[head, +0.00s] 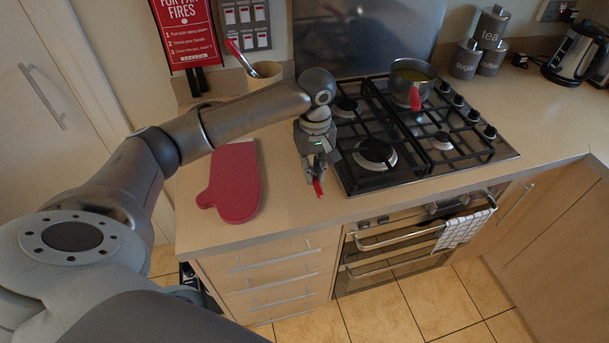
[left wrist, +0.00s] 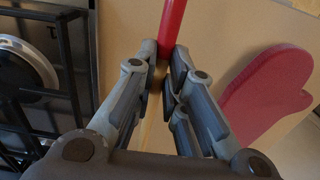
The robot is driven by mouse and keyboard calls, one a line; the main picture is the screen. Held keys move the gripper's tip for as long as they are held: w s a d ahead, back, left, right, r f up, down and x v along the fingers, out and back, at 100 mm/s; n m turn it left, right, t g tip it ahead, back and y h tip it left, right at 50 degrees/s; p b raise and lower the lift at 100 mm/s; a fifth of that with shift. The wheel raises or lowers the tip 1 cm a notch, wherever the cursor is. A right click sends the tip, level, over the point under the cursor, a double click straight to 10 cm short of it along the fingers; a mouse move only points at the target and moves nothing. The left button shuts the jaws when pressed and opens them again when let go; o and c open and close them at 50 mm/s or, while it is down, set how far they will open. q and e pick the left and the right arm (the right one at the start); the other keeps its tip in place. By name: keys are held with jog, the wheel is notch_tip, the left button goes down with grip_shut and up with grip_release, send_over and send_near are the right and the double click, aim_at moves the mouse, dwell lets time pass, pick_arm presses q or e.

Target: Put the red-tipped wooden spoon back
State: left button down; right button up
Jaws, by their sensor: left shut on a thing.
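The red-tipped wooden spoon (head: 318,187) is at my left gripper (head: 319,172), above or on the counter just left of the hob. In the left wrist view the spoon's red end (left wrist: 173,25) points away past the fingertips, and part of its wooden shaft shows between the fingers. My left gripper (left wrist: 165,62) is shut on the spoon near where red meets wood. The rest of the spoon is hidden by the gripper. My right gripper is not in view.
A red oven mitt (head: 235,182) lies left of the gripper and shows in the left wrist view (left wrist: 265,92). The gas hob (head: 425,130) is on the right, with a saucepan (head: 413,82) at its back.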

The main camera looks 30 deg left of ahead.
aim_at(305, 188)
pick_arm(q)
jog(key=shift+w+a+f, duration=0.15)
jog(key=shift+a+f, duration=0.35)
jog(key=shift+f, duration=0.15)
jog(key=shift+w+a+f, duration=0.15)
jog(key=shift+a+f, duration=0.35)
jog(key=shift+f, duration=0.1)
jog(key=shift+a+f, duration=0.3)
notch_tip(305, 188, down, 3)
jog(key=shift+a+f+p, duration=0.1)
jog(key=shift+a+p, duration=0.05)
jog(key=shift+p, duration=0.8)
jog(key=shift+f, duration=0.15)
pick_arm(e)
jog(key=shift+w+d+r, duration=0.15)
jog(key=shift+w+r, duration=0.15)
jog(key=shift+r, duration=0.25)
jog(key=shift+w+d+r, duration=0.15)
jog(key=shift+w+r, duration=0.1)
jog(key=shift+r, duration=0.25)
pick_arm(q)
jog(key=c, duration=1.5)
grip_release()
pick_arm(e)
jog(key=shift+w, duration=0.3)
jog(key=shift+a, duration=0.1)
